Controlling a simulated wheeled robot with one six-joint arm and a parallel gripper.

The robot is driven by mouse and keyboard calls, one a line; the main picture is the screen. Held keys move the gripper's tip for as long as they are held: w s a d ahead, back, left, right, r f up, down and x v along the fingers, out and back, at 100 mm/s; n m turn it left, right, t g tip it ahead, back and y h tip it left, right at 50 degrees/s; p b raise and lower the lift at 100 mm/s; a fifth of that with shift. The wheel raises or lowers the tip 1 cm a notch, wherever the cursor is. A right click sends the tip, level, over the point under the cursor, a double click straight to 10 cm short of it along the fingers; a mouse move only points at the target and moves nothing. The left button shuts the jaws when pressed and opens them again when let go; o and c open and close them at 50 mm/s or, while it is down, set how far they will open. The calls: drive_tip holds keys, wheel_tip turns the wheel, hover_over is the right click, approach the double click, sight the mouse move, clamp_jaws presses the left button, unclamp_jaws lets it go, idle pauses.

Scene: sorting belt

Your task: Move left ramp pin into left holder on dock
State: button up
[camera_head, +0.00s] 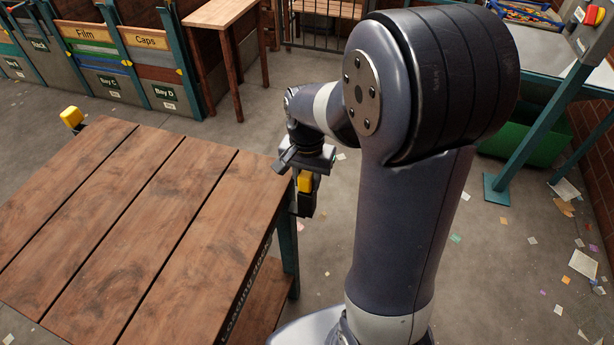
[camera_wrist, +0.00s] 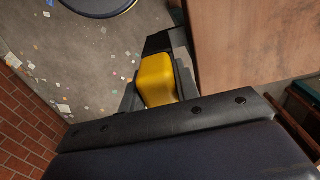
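A yellow block-shaped pin head (camera_head: 305,182) sits between the fingers of my gripper (camera_head: 303,186), just off the right corner of the wooden dock. In the wrist view the yellow pin head (camera_wrist: 157,80) fills the gap between the dark fingers, which appear shut on it. A black block (camera_head: 306,206) lies right below the yellow head and beside the dock's edge. It looks like a holder, but I cannot tell how far the pin is in it. The pin's lower part is hidden. Another yellow pin head (camera_head: 72,116) stands at the dock's far left corner, by a dark bracket.
The dock's plank top (camera_head: 130,220) is bare. A small wooden table (camera_head: 222,14) and sorting bays (camera_head: 130,60) stand behind it. A green bin (camera_head: 525,140) is under the belt frame at right. Paper scraps litter the floor, which is otherwise open around the dock.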

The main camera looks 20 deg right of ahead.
drive_tip(key=o, duration=0.5)
wheel_tip(320, 180, up, 11)
idle(0.4)
drive_tip(key=shift+f, duration=0.1)
wheel_tip(320, 180, down, 11)
drive_tip(key=shift+r, duration=0.1)
drive_tip(key=shift+w+r+p, duration=0.1)
drive_tip(key=shift+r+p, duration=0.4)
drive_tip(key=shift+r, duration=0.5)
drive_tip(key=shift+f, duration=0.1)
